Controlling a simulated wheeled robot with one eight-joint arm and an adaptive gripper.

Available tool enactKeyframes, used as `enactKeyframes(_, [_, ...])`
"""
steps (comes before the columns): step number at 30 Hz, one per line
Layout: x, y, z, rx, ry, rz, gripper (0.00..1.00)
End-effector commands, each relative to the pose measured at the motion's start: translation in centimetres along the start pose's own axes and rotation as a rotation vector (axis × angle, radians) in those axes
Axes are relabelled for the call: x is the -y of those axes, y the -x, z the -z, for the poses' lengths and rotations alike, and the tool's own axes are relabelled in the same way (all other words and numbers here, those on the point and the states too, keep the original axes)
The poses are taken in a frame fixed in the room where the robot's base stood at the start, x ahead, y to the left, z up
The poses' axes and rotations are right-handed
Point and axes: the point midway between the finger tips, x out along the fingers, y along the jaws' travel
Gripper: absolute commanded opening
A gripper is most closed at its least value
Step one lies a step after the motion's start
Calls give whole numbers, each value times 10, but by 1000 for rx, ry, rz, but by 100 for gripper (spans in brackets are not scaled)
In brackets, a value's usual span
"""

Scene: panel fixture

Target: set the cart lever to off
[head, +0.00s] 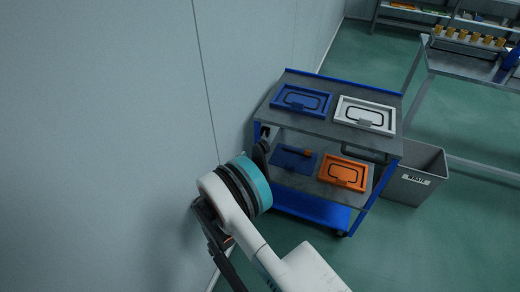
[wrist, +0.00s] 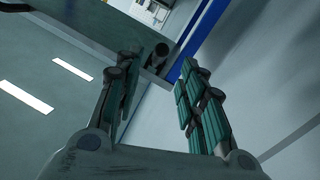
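The blue-framed cart (head: 330,124) stands by the wall in the head view. On its middle shelf is a dark blue plate (head: 286,161) with a small bar ending in orange (head: 306,153), which looks like a lever. I cannot read its setting. My gripper (head: 262,148) is at the cart's left end, mostly hidden by my wrist. In the wrist view my gripper (wrist: 158,66) is open, its two green-padded fingers apart. A dark round-ended bar (wrist: 160,51) shows between and beyond the fingertips. I cannot tell whether they touch it.
A blue tray (head: 302,100) and a white tray (head: 365,115) lie on the cart top. An orange tray (head: 343,173) is on the middle shelf. A grey bin (head: 416,176) stands right of the cart. The wall (head: 110,130) is close on the left.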

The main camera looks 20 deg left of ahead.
Motion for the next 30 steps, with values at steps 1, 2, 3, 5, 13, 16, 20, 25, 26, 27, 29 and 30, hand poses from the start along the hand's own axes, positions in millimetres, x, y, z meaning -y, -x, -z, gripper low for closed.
enactKeyframes(1, [0, -12, -1, 1, 0, -2, 37])
enactKeyframes(2, [-1, -18, -1, 1, 0, -3, 37])
enactKeyframes(3, [0, -26, -1, 1, 0, -3, 37])
enactKeyframes(5, [-1, -37, -1, 1, 0, -3, 37])
enactKeyframes(13, [0, -77, -1, 1, 0, 0, 37])
enactKeyframes(16, [0, -85, -1, 1, 0, -1, 37])
enactKeyframes(20, [0, -88, 0, 1, 0, 1, 37])
enactKeyframes(25, [0, -89, 0, 1, 0, 1, 37])
enactKeyframes(26, [0, -89, 0, 1, 0, 1, 37])
enactKeyframes(27, [0, -89, 0, 1, 0, 1, 37])
enactKeyframes(29, [0, -89, 0, 1, 0, 1, 23])
enactKeyframes(30, [0, -89, 0, 1, 0, 1, 14])
